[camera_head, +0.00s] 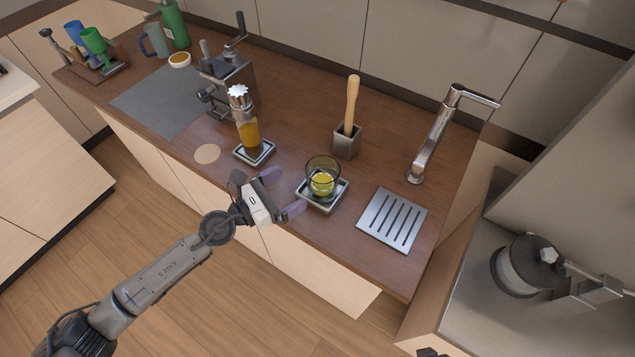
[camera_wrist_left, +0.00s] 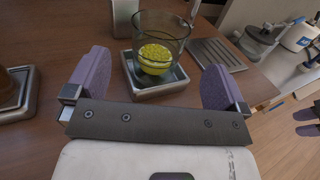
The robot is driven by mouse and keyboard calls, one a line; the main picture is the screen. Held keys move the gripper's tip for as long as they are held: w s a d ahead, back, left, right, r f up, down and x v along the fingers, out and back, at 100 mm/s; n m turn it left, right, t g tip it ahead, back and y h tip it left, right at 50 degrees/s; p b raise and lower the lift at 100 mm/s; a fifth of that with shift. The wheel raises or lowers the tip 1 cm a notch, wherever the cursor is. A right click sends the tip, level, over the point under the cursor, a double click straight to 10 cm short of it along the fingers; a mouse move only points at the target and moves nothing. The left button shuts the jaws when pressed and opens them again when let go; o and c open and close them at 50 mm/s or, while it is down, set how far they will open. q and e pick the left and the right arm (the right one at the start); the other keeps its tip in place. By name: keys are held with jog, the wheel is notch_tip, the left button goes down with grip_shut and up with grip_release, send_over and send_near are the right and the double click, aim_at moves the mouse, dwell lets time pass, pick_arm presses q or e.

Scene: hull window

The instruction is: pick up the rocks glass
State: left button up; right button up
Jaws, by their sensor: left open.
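The rocks glass (camera_head: 322,176) is clear and dark-tinted, with something yellow-green in its lower part. It stands upright on a small square metal tray (camera_head: 334,199) near the front edge of the counter. My left gripper (camera_head: 284,191) is open and empty, just to the left of the glass and apart from it. In the left wrist view, the glass (camera_wrist_left: 160,40) is ahead of the two purple fingers (camera_wrist_left: 157,84), roughly centred between them. My right gripper cannot be made out in the head view.
A slotted drain plate (camera_head: 393,219) and a tap (camera_head: 436,135) are to the right. The counter's front edge runs below.

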pick_arm(q)
send_over(320, 171)
jog(key=s, duration=0.4)
jog(key=shift+c, duration=0.4)
jog(key=c, duration=1)
jog(key=shift+r, duration=0.1)
jog(key=shift+c, duration=0.6)
